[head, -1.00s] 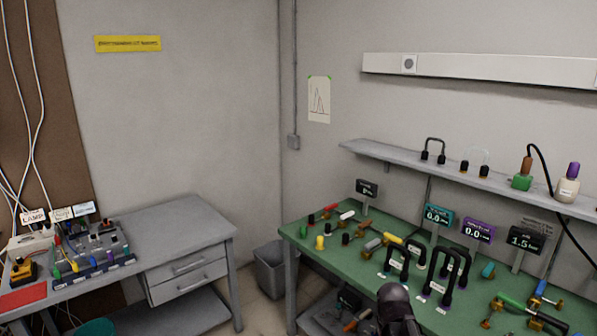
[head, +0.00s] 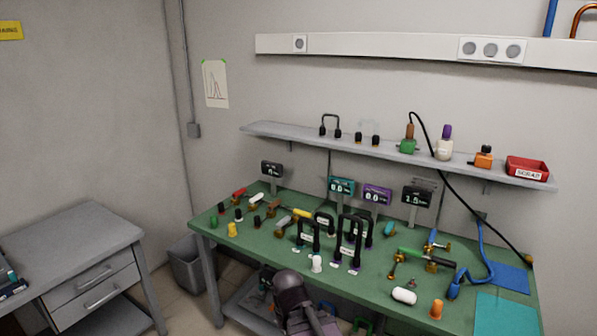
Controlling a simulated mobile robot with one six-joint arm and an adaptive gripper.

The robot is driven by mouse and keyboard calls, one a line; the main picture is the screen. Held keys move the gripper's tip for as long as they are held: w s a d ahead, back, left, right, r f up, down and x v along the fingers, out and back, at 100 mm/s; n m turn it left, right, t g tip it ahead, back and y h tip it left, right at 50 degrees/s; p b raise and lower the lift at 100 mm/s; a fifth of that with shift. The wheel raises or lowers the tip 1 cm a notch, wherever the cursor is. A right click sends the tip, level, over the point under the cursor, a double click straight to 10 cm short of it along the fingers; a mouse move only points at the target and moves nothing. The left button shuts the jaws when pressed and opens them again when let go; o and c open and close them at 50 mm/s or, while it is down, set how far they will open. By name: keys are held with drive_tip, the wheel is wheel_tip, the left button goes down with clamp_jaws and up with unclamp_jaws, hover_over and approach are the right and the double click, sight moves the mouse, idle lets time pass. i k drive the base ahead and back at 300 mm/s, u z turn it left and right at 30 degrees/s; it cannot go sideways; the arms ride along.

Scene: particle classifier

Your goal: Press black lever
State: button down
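On the green workbench (head: 380,285), in the head view, several small valves with coloured handles stand on brass fittings. At the right, one has a green handle (head: 411,253) and a black bar (head: 440,262) that looks like a lever, reaching to the right. I cannot tell for sure that it is the black lever. A dark part of my own arm shows at the bottom middle, before the bench's front edge. My gripper's fingers do not show.
Black arched tubes (head: 352,240) stand mid-bench, with small displays (head: 341,187) behind. A shelf (head: 290,133) above holds bottles and a red tray (head: 527,170). A white capsule (head: 404,296) and orange piece (head: 436,309) lie near the front. A grey desk (head: 65,245) and bin (head: 186,268) are left.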

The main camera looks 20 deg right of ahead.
sight(434, 259)
drive_tip(key=u, duration=1.25)
drive_tip(key=k, duration=0.05)
drive_tip(key=z, duration=2.5)
